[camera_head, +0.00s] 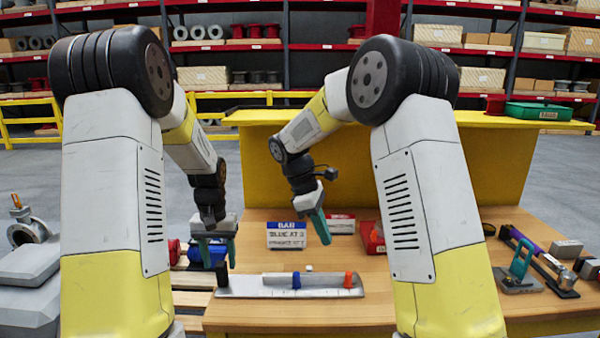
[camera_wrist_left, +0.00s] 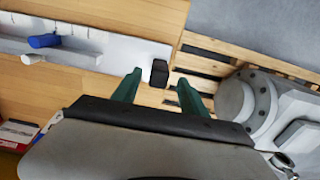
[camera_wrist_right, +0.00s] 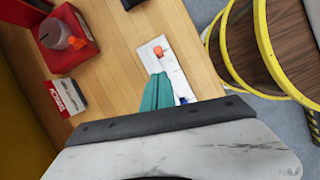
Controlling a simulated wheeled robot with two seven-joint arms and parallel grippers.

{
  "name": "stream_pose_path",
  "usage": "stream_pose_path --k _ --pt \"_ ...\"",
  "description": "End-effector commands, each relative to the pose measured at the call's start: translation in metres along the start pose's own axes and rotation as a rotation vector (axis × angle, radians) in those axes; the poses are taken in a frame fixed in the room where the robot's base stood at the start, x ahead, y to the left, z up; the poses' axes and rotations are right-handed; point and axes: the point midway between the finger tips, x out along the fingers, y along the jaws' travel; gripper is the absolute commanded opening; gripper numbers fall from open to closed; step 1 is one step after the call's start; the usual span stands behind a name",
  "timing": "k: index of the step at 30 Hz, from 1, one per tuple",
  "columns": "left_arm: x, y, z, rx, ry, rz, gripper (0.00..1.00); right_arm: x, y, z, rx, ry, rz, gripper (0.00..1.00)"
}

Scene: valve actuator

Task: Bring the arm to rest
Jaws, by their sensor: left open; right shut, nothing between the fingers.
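My left gripper (camera_head: 212,250) hangs over the left end of the workbench (camera_head: 385,312), pointing down. My right gripper (camera_head: 321,228) is raised above the bench, tilted, in front of the yellow back panel. In the right wrist view its green fingers (camera_wrist_right: 157,92) are together and hold nothing. Below both grippers a metal bar (camera_head: 255,292) lies along the bench, with a blue piece (camera_head: 296,280) and an orange piece (camera_head: 348,280) on it.
A red bin (camera_head: 372,238) stands behind, right of centre. A wooden pallet (camera_head: 190,298) and grey valve body (camera_head: 30,230) are at the left.

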Motion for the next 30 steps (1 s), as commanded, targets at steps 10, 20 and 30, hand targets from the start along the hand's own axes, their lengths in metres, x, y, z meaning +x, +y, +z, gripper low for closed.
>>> stream_pose_path --k 10,20,30 --pt "-0.057 -0.001 0.0 -0.001 0.0 -0.001 0.51 0.0 0.0 0.0 0.0 0.0 0.0 0.0" --pt "-0.112 0.014 0.035 0.006 0.107 0.048 0.51 -0.033 -0.028 0.052 0.237 0.165 0.02 0.0" --pt "-0.178 0.044 0.123 0.032 0.327 0.131 0.51 -0.067 -0.11 0.133 0.752 0.519 0.018 0.0"
